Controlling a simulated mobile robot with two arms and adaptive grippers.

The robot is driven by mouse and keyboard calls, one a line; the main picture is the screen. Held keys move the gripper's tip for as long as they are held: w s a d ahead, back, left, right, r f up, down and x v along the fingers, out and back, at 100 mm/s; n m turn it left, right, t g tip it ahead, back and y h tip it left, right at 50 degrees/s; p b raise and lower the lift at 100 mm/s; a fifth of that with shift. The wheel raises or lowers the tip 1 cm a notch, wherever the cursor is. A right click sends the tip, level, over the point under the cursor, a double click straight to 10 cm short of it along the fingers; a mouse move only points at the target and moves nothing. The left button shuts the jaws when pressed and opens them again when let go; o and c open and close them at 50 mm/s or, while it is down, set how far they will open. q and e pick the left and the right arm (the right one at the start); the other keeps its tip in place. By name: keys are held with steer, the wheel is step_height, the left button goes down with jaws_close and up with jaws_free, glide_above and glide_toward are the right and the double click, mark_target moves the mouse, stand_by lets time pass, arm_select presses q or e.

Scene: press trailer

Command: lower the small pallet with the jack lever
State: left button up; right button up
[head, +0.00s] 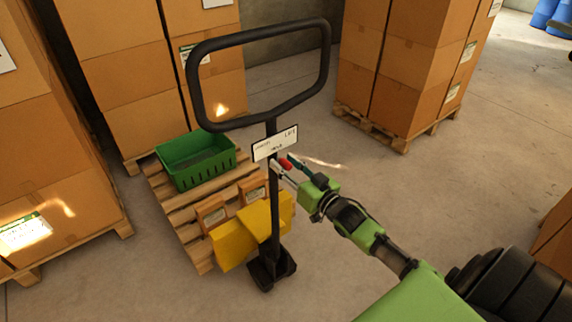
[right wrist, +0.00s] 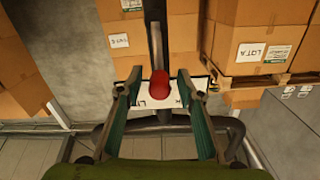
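The pallet jack has a black loop handle (head: 325,62) on an upright post, a white label plate (head: 275,143) and a yellow body (head: 240,238). Its lever has a red knob (head: 286,164) just below the plate. The small wooden pallet (head: 190,222) sits at the jack's left and carries a green crate (head: 196,158) and small boxes. My right gripper (head: 287,162) is at the lever. In the right wrist view the red knob (right wrist: 159,84) lies between the open fingers (right wrist: 158,88), with gaps on both sides. My left gripper is out of view.
Stacks of cardboard boxes on pallets stand at the left (head: 50,130), at the back (head: 125,75) and at the back right (head: 405,70). The concrete floor (head: 400,185) right of the jack is clear. Part of another box shows at the right edge (head: 556,240).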

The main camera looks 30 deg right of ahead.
jaws_close()
